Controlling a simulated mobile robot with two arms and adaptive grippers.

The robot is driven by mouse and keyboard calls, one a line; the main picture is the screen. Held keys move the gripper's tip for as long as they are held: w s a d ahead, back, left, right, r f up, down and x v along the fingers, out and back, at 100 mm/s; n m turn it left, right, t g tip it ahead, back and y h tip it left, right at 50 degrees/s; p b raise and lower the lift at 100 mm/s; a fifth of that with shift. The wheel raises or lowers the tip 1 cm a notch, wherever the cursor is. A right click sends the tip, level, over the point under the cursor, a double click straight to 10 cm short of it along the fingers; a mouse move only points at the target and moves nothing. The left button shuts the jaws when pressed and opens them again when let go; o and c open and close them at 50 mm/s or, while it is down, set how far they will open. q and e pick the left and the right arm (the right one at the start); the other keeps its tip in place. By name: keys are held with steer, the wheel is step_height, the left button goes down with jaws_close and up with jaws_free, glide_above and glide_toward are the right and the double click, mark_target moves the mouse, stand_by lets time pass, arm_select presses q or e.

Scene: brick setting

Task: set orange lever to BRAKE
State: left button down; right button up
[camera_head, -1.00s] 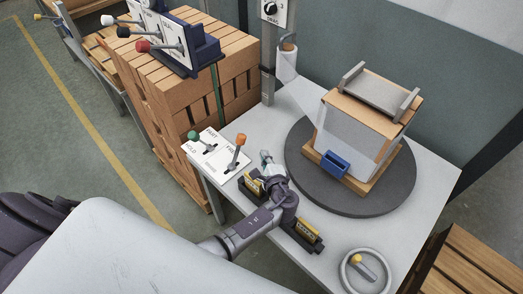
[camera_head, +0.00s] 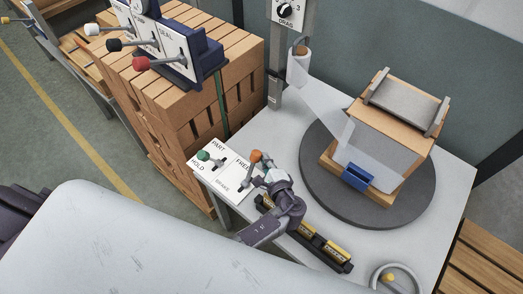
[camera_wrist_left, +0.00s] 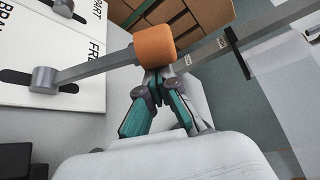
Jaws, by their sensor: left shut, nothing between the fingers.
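The orange lever (camera_head: 256,156) stands on a white panel (camera_head: 232,195) at the table's corner, marked FREE and BRAKE. In the left wrist view its orange knob (camera_wrist_left: 155,44) is large, and its grey rod leans from the slot toward the FREE side. My left gripper (camera_head: 266,160) is shut and empty, right beside the knob. In the wrist view the closed fingertips (camera_wrist_left: 159,74) are just below the knob; I cannot tell whether they touch it. The gripper hides part of the rod in the head view. My right gripper is not in view.
A green-knobbed lever (camera_head: 204,156) marked PART and HOLD stands just left. A dark turntable (camera_head: 315,185) carries a partly wrapped box. A black holder with yellow items (camera_head: 335,249) lies by my wrist.

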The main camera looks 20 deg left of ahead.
mark_target(258, 160)
arm_select(q)
steer(key=s, duration=0.1)
steer(key=s+a+r+p, duration=0.1)
steer(key=shift+s+r, duration=0.3)
steer(key=shift+s, duration=0.1)
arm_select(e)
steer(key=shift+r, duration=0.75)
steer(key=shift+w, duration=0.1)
arm_select(q)
steer(key=shift+d, duration=0.1)
steer(key=v, duration=1.2)
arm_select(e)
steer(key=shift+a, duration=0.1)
